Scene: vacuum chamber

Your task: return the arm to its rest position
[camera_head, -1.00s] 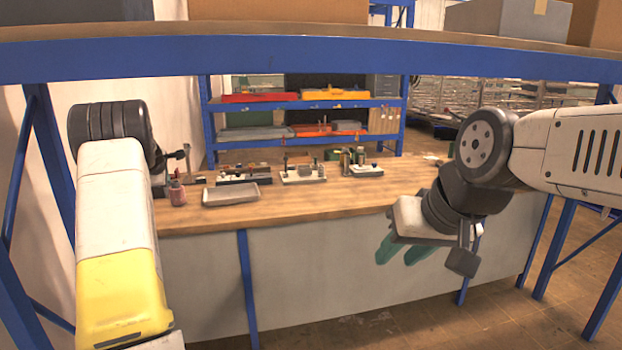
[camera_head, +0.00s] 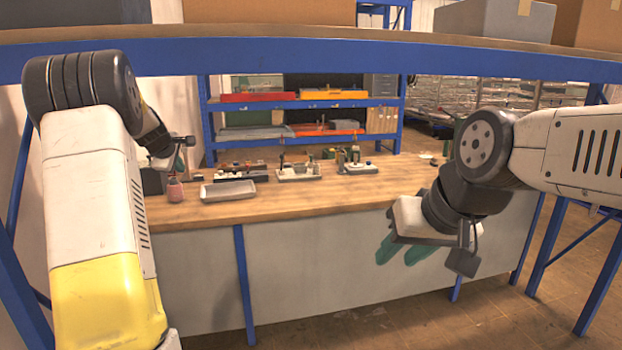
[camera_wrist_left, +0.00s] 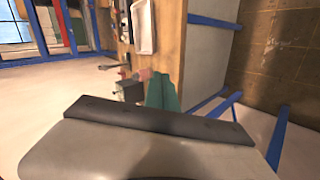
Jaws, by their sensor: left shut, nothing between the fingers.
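My left arm comes in from the left, bent at a dark joint. Its gripper (camera_head: 178,162) is small and partly hidden behind its own wrist, near the left end of the workbench. In the left wrist view the green fingers (camera_wrist_left: 162,93) are together, with nothing between them. My right gripper (camera_head: 404,250) hangs in front of the bench's right part, its two green fingers apart and empty.
The wooden workbench (camera_head: 330,205) carries a grey tray (camera_head: 228,190), a pink bottle (camera_head: 175,189) and several small fixtures. A blue beam (camera_head: 300,60) crosses above. A blue shelf (camera_head: 300,104) stands behind. The bench's front strip is clear.

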